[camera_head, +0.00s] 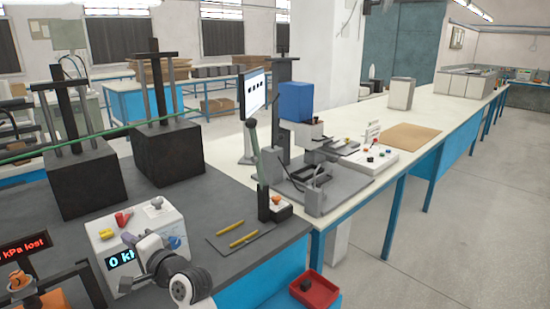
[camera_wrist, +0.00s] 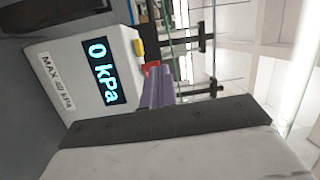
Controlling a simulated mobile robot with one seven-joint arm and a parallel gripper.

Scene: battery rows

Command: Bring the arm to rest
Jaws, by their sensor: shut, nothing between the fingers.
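My gripper (camera_head: 128,239) is low at the left in the head view, in front of a white pressure box (camera_head: 103,242) and above the dark bench. Its slim, pale fingers are shut and hold nothing. In the wrist view the lilac-grey fingers (camera_wrist: 157,88) lie close together beside the same box (camera_wrist: 75,45). That box's display (camera_wrist: 103,70) reads "0 kPa", and a label there reads "MAX 40 kPa". Red (camera_head: 123,218) and yellow (camera_head: 174,242) parts sit on the box. I cannot tell whether the fingers touch it.
A red readout (camera_head: 24,247) stands at far left. Two black blocks with posts (camera_head: 168,150) stand behind the box. A dark plate (camera_head: 222,244) carries two yellow rods. The floor (camera_head: 450,250) at right is clear.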

